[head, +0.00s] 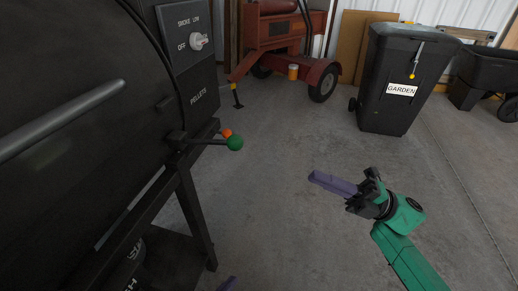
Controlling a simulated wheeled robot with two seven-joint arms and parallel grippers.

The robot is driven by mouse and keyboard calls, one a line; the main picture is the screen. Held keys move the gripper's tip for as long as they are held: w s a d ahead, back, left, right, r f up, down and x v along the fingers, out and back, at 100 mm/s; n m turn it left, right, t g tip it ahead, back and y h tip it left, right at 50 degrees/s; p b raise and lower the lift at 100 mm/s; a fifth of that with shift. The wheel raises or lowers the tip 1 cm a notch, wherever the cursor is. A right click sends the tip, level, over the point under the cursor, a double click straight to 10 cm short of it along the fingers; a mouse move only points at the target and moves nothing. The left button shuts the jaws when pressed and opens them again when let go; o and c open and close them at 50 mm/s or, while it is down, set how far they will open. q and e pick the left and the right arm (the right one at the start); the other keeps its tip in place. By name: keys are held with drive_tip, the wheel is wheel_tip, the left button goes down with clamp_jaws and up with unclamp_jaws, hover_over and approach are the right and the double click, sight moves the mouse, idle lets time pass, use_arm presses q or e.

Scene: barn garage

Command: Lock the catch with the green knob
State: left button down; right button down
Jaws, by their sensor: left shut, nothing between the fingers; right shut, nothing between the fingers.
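The catch (202,141) is a dark lever on the front edge of the black smoker (70,110). It sticks out to the right and ends in a round green knob (235,143). A small orange piece (227,133) shows just behind the knob. My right gripper (314,178), with purple fingers, is shut and empty to the right of and below the knob, clear of it.
The smoker has a long grey handle (70,118) and a dark stand leg (195,215). A control panel with a dial (198,41) is above the catch. A red trailer (290,45) and a black garden bin (400,80) stand behind. The concrete floor between is clear.

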approach(235, 142)
drive_tip(key=w+a, duration=0.2)
drive_tip(key=a, duration=0.2)
use_arm(q)
drive_tip(key=shift+s+d+f+b, duration=0.15)
drive_tip(key=shift+d+f+b, duration=0.05)
drive_tip(key=shift+f+b, duration=0.1)
use_arm(e)
drive_tip(key=shift+a+r, duration=0.45)
drive_tip(key=shift+r, duration=0.1)
use_arm(q)
drive_tip(key=shift+s, duration=0.1)
use_arm(e)
drive_tip(key=shift+w, duration=0.1)
